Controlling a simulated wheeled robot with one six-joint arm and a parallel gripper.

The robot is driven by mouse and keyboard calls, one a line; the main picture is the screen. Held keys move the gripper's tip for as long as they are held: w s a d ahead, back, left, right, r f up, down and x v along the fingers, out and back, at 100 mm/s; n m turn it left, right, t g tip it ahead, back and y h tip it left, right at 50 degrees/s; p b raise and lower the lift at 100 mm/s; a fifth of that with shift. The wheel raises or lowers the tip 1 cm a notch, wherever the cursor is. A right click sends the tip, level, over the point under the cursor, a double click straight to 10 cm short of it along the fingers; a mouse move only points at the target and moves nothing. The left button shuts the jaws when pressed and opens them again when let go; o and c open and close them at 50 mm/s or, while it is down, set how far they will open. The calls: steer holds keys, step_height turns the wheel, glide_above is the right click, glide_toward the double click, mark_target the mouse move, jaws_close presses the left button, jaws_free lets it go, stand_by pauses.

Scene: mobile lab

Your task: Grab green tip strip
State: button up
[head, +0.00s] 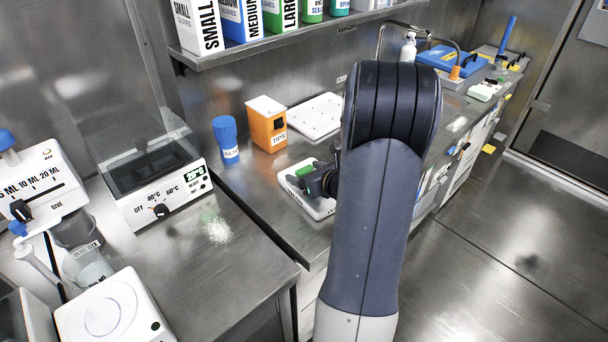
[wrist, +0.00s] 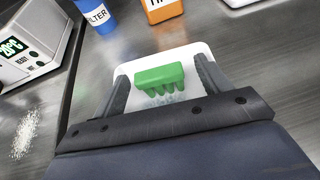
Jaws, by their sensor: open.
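The green tip strip (wrist: 160,78) lies over a white holder (wrist: 190,55), with its row of tips pointing toward my gripper in the wrist view. My gripper (wrist: 160,75) is open, with one finger on each side of the strip. I see a gap between the strip and each finger. Whether the strip is level with the fingertips is hard to tell.
An orange tips box (head: 267,124) and a blue filter bottle (head: 227,139) stand behind the holder. A white perforated rack (head: 315,116) lies farther back. A heating unit (head: 160,180) stands to the left. A shelf of glove boxes (head: 290,32) hangs above.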

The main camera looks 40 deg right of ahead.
steer(key=shift+w+f, duration=0.2)
steer(key=shift+w, duration=0.35)
steer(key=c, duration=1)
